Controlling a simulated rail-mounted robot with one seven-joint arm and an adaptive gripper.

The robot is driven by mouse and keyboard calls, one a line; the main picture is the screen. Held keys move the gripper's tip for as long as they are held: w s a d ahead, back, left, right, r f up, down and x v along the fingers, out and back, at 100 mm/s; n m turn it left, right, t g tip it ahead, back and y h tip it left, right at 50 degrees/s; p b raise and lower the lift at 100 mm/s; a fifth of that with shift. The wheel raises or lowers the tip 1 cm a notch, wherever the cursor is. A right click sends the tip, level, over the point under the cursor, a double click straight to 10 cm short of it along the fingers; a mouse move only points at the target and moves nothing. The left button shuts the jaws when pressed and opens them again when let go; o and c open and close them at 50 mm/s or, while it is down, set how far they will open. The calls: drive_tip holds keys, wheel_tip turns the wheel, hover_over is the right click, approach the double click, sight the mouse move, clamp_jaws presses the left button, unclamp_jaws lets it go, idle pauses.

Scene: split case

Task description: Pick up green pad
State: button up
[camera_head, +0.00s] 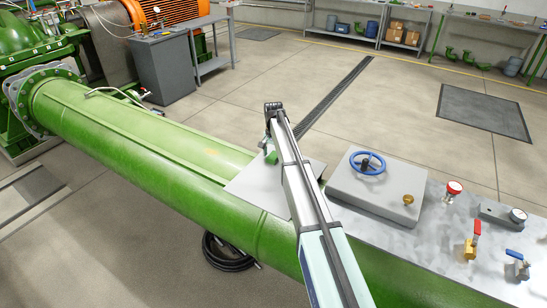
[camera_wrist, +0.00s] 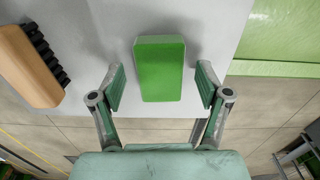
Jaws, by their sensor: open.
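The green pad (camera_wrist: 160,68) is a green block lying on a light grey plate (camera_wrist: 110,30) in the wrist view. My gripper (camera_wrist: 161,86) is open, with one finger to the left of the pad's near part and one to the right. Gaps show between the pad and both fingers. In the head view a small bit of green that looks like the pad (camera_head: 272,159) shows beside my arm. My arm hides much of the plate there.
A brush (camera_wrist: 30,68) with a wooden back and black bristles lies left of the pad. The plate sits on a large green pipe (camera_head: 150,135). To its right are a raised grey box with a blue handwheel (camera_head: 367,163), gauges and valves.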

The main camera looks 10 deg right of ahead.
sight(274, 155)
drive_tip(key=c, duration=1)
drive_tip(key=shift+c, duration=0.2)
drive_tip(key=shift+r, duration=0.15)
wheel_tip(274, 155, up, 20)
drive_tip(key=b, duration=0.4)
drive_tip(key=shift+c, duration=0.4)
